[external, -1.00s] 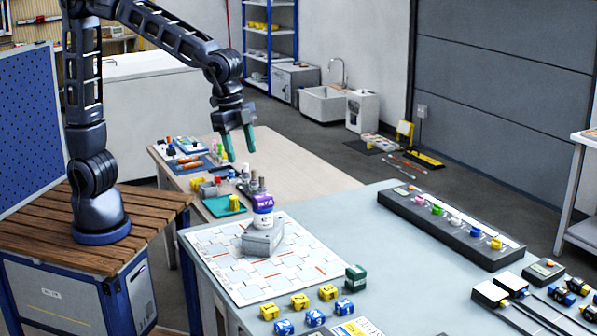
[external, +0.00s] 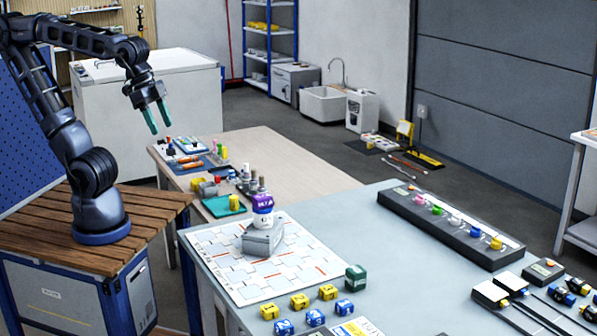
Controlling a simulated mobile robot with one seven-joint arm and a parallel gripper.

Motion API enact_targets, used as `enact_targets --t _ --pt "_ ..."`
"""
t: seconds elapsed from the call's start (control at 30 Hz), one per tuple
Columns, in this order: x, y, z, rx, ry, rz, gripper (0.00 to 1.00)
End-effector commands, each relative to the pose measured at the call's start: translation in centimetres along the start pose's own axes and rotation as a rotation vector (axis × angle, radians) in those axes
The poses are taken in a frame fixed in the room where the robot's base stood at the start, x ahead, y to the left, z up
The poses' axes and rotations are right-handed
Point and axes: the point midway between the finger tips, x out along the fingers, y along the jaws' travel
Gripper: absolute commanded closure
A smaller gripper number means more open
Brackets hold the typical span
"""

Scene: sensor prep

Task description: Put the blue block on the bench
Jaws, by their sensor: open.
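Several small blue blocks with white markings stand near the front edge of the pale blue-grey bench (external: 370,250); one blue block (external: 345,307) is at the right end of their row, another blue block (external: 315,318) is beside it. I cannot tell which one the task means. My gripper (external: 161,127) is open and empty, with its two teal fingers pointing down. It hangs in the air at the upper left, by the back left corner of the tan bench (external: 290,160), far from the blue blocks.
Yellow blocks (external: 299,301) stand behind the blue ones, with a dark green block (external: 355,278) near them. A long dark rack (external: 440,220) lies at the right. The bench middle is clear.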

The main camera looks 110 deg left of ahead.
Motion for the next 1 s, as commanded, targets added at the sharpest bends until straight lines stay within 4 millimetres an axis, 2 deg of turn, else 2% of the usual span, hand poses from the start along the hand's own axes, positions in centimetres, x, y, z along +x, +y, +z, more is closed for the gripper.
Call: enact_targets --t 0.1,0.27,1.0 --pt "-0.2 -0.1 2.0 -0.028 0.017 -0.002 0.45" --pt "-0.2 -0.2 3.3 -0.046 0.024 -0.003 0.45" --pt "-0.2 -0.2 3.4 -0.049 0.025 -0.003 0.45"
